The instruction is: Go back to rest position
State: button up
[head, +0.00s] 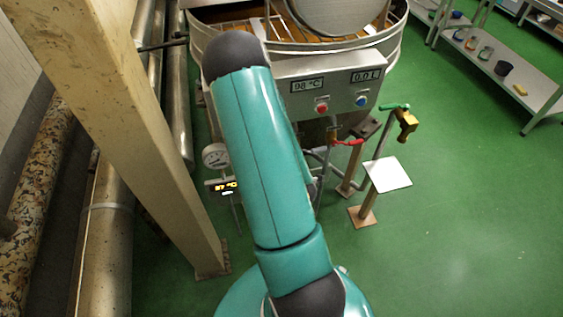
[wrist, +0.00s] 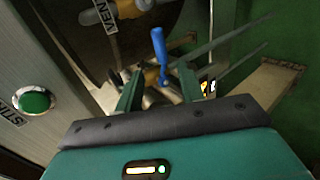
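My gripper (wrist: 160,84) shows in the wrist view with its two green fingers spread apart. A blue lever handle (wrist: 159,47) on a brass-coloured fitting stands upright just beyond and between the fingertips. There is a visible gap between the fingers, and I see nothing clamped in them. I cannot tell whether a finger touches the lever's fitting. In the head view my teal arm reaches forward toward the kettle (head: 393,48), and my gripper is hidden behind it.
The kettle's control panel (head: 335,87) faces me. A red-handled valve (head: 347,142), a green-handled brass valve (head: 406,125) and a white plate (head: 388,175) stand to the right. A beige post (head: 135,120) and pipes crowd the left. Green floor is clear at right. A green button (wrist: 34,101) is beside my gripper.

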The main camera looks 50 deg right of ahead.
jog(key=shift+v, duration=0.95)
jog(key=shift+d, duration=0.1)
